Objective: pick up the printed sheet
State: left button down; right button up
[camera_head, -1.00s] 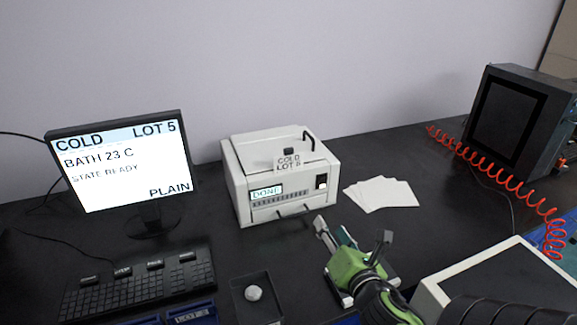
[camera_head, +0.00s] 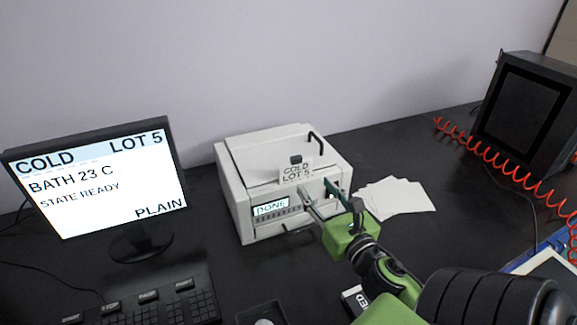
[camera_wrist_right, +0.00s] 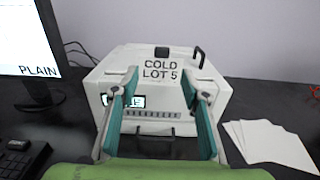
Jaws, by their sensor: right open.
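The printed sheet (camera_head: 296,173), a small pale piece marked COLD LOT 5, stands at the front top edge of the white printer (camera_head: 240,190). In the right wrist view the lettered sheet (camera_wrist_right: 160,70) shows straight ahead, between and beyond the fingertips. My right gripper (camera_head: 316,188) is open and empty in front of the printer's face, just below and right of the sheet. Its teal-padded fingers (camera_wrist_right: 160,78) stand apart in the wrist view. I cannot tell the exact gap to the sheet. My left gripper is not in view.
Blank white sheets (camera_head: 397,197) lie fanned on the black bench right of the printer. A monitor (camera_head: 95,180) and keyboard (camera_head: 170,306) are at the left. A red coiled hose (camera_head: 500,175) and a dark box (camera_head: 525,115) are at the right.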

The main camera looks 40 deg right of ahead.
jog(key=p, duration=0.2)
send_near(297, 160)
jog(key=w, duration=0.3)
jog(key=shift+w+d, duration=0.35)
jog(key=shift+w, duration=0.2)
jog(key=shift+w+d, duration=0.4)
jog(key=shift+w, duration=0.35)
jog(key=shift+w+d+r+p, duration=0.3)
jog(key=shift+w+d+p, duration=0.05)
jog(key=shift+w+p, duration=0.2)
jog(key=p+x, duration=0.1)
jog(key=x, duration=0.2)
jog(key=shift+w+d+f, duration=0.15)
jog(key=shift+w, duration=0.05)
jog(key=shift+w+f, duration=0.1)
jog(key=shift+w, duration=0.1)
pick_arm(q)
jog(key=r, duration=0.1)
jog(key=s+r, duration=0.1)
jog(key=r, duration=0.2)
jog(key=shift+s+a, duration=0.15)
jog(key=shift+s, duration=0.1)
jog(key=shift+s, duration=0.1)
pick_arm(e)
jog(key=shift+c, duration=0.4)
jog(key=c, duration=0.9)
